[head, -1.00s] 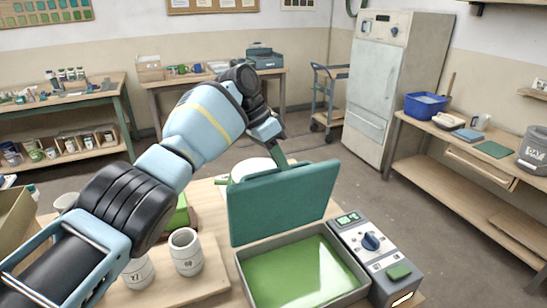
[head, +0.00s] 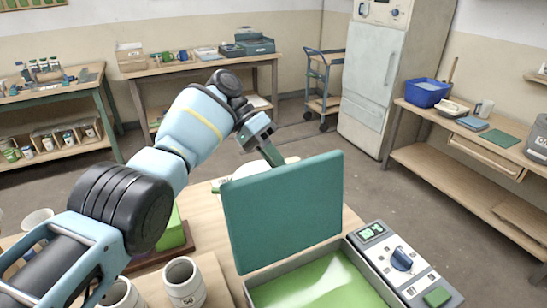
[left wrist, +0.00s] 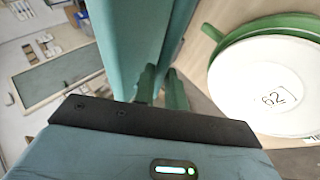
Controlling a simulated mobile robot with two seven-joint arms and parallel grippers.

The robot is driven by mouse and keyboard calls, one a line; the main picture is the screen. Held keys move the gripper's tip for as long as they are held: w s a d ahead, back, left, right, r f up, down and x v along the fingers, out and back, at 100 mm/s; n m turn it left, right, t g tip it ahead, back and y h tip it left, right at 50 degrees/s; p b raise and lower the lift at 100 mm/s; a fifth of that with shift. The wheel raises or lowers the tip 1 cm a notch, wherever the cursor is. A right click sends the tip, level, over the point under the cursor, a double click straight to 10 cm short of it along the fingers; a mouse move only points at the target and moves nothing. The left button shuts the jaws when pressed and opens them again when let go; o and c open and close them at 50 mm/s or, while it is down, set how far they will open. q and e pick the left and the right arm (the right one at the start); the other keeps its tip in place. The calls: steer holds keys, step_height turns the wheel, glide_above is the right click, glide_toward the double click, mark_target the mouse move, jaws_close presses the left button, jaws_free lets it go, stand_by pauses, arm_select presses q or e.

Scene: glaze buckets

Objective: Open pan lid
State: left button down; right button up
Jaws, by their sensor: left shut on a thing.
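The pan (head: 372,268) is a grey rectangular tray holding bright green glaze at the front centre of the head view. Its teal lid (head: 285,212) stands raised, roughly upright, along the pan's far edge. The lid also shows as a teal panel in the left wrist view (left wrist: 128,40). My left gripper (head: 272,157) is behind the lid's upper edge in the head view. Its green fingers (left wrist: 160,88) are close together at the lid in the wrist view; the exact contact is partly hidden. My right gripper is not in view.
A control box (head: 402,262) with a blue knob adjoins the pan's right side. White cups (head: 184,283) and a green block (head: 172,235) stand to the left. A round white-lidded bucket (left wrist: 268,85) is close beside the gripper, behind the lid.

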arm_select(q)
steer(key=shift+a+f, duration=0.25)
steer(key=shift+f, duration=0.75)
steer(key=shift+w, duration=0.1)
steer(key=c, duration=1.7)
jaws_free()
steer(key=shift+w+a, duration=0.1)
steer(key=shift+o, duration=1.2)
steer(key=shift+w+f, duration=0.1)
steer(key=shift+w, duration=0.15)
steer(key=shift+s, duration=0.1)
steer(key=shift+r, duration=0.2)
steer(key=shift+r, duration=0.1)
